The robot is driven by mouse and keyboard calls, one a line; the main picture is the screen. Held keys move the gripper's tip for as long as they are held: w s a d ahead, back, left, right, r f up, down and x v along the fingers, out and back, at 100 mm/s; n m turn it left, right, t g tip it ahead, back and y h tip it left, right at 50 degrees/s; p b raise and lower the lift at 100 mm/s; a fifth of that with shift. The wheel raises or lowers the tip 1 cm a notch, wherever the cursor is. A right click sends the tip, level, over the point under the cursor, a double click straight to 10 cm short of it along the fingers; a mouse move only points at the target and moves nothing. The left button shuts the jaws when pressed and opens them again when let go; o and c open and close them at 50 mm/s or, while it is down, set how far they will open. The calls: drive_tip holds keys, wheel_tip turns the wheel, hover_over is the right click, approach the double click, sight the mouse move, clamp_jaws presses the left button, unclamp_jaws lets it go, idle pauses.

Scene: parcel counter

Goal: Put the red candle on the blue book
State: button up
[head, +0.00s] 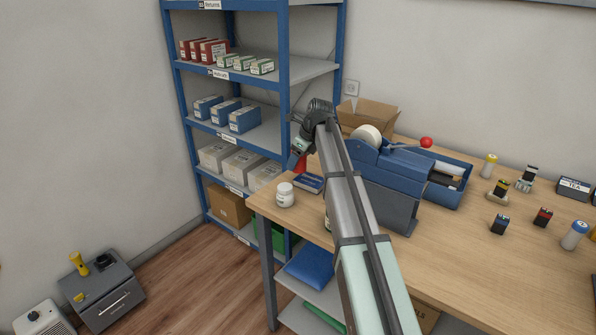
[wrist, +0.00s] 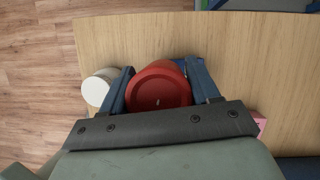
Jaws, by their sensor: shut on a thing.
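The red candle (wrist: 158,90) is between the two blue fingers of my gripper (wrist: 160,84) in the wrist view, seen from above with its wick. In the head view the candle (head: 301,163) shows as a small red patch below my gripper (head: 303,154). My gripper is shut on it. The blue book (head: 309,184) lies flat near the table's far left end, just below the candle in the picture. In the wrist view only a blue sliver of the book (wrist: 182,63) shows behind the candle. I cannot tell whether candle and book touch.
A white bottle (head: 285,195) stands left of the book, close to the left finger in the wrist view (wrist: 97,89). A blue machine (head: 398,168) and an open carton (head: 368,115) stand to the right. Blue shelving (head: 284,90) rises behind. Small items occupy the table's right.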

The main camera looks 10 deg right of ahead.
sight(297, 169)
drive_tip(key=shift+f, duration=2.1)
drive_tip(key=shift+f, duration=0.15)
drive_tip(key=o, duration=1.1)
drive_tip(key=shift+o, duration=0.2)
drive_tip(key=v, duration=1.2)
drive_tip(key=shift+r, duration=0.25)
drive_tip(key=shift+a, duration=0.1)
